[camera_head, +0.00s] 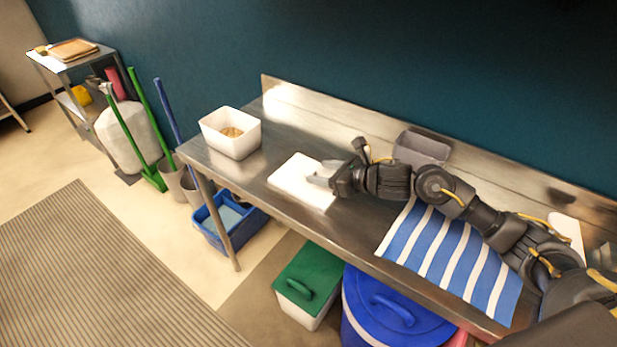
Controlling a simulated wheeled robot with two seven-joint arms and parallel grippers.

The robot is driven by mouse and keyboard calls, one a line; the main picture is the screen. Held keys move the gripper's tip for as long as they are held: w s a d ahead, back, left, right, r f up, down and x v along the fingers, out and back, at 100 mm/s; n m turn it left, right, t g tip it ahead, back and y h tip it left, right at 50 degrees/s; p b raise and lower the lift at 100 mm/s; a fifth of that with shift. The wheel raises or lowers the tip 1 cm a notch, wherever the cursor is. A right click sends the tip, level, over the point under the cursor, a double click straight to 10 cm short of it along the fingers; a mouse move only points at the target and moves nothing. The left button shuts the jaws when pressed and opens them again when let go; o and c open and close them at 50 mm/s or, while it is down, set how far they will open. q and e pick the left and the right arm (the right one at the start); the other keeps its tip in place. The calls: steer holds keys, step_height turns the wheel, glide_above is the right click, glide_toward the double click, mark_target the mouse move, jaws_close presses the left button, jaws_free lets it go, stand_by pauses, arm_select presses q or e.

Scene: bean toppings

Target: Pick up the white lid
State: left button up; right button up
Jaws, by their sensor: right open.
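The white lid (298,184) lies flat on the steel table. It is a pale rectangle, and its right end is partly hidden by my right gripper. My right gripper (318,181) is open, with its fingertips over the lid's right part. I cannot tell whether the fingers touch the lid. A white container (231,133), open at the top with some brownish beans inside, stands to the left of the lid near the table's left end. My left gripper is not in view.
The steel table (267,165) has a raised back edge against a teal wall. A grey container (422,149) stands behind my right arm. A blue-and-white striped cloth (440,250) lies on the table's right. Below are a green-lidded bin (309,278) and a blue bin (392,312).

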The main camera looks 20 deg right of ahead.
mark_target(311, 170)
steer(key=shift+a, duration=0.15)
steer(key=p+x, duration=0.2)
steer(key=x, duration=0.2)
steer(key=shift+w, duration=0.15)
steer(key=shift+w+a+f, duration=0.15)
steer(key=shift+w+f, duration=0.05)
steer(key=shift+w, duration=0.05)
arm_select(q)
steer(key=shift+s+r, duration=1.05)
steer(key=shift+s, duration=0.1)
arm_select(e)
steer(key=c, duration=0.4)
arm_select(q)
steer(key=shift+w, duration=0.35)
arm_select(e)
steer(key=c, duration=0.6)
